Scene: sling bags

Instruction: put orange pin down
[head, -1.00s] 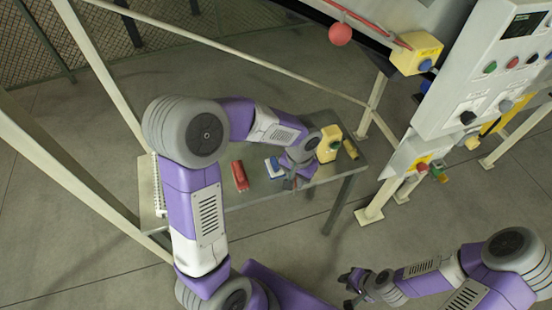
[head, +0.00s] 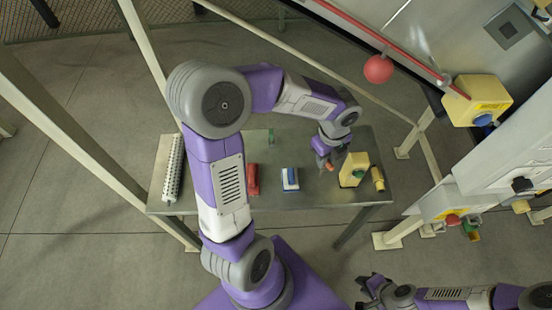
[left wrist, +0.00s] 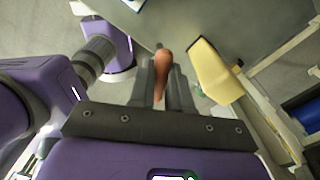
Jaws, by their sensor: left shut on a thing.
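The orange pin (left wrist: 163,68) is between the fingers of my left gripper (left wrist: 162,80) in the left wrist view, and the fingers are shut on it. In the head view the left gripper (head: 326,163) is over the right part of the metal table (head: 215,195), just left of a yellow box. A small bit of orange shows at its fingertips. I cannot tell whether the pin touches the table. My right gripper (head: 366,291) is at the bottom right of the head view, away from the table. Its fingers are too small to read.
On the table are a red object (head: 253,180), a blue and white object (head: 290,179), a yellow box (head: 353,170) with a green button, a yellow cylinder (head: 377,179) and a white coil-like strip (head: 173,168). The front middle is bare. Frame posts and a control panel stand at right.

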